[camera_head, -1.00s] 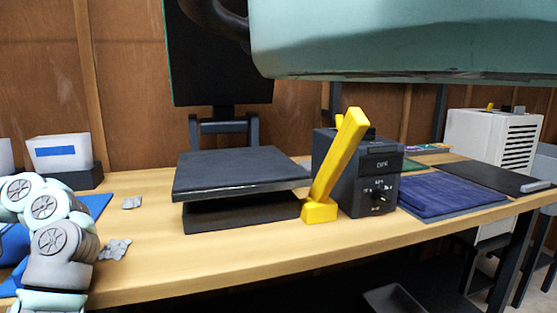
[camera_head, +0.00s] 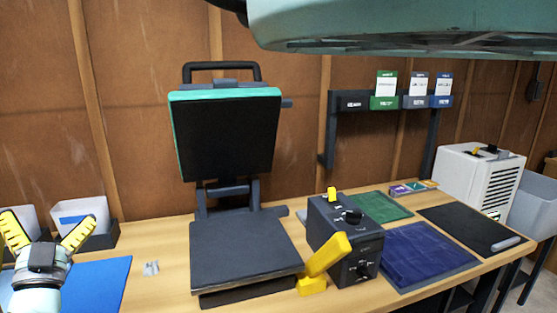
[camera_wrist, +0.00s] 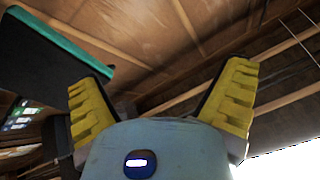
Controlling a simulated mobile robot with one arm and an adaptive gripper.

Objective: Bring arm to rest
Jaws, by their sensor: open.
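My gripper (camera_head: 46,235) is at the lower left of the head view, pointing up, with its yellow ribbed fingers spread wide and nothing between them. It stands in front of the pale bins at the left end of the table. In the wrist view my gripper (camera_wrist: 165,95) is also open and empty, and the camera looks up at the wooden wall and ceiling. A dark raised plate with a teal edge (camera_wrist: 50,50) shows at the upper left there.
A heat press with a raised lid (camera_head: 225,135) and black lower plate (camera_head: 245,245) stands mid-table. A control box (camera_head: 345,235) with a yellow lever (camera_head: 328,255) is beside it. A blue mat (camera_head: 95,283) lies near my gripper. Folded navy cloth (camera_head: 425,252) lies to the right.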

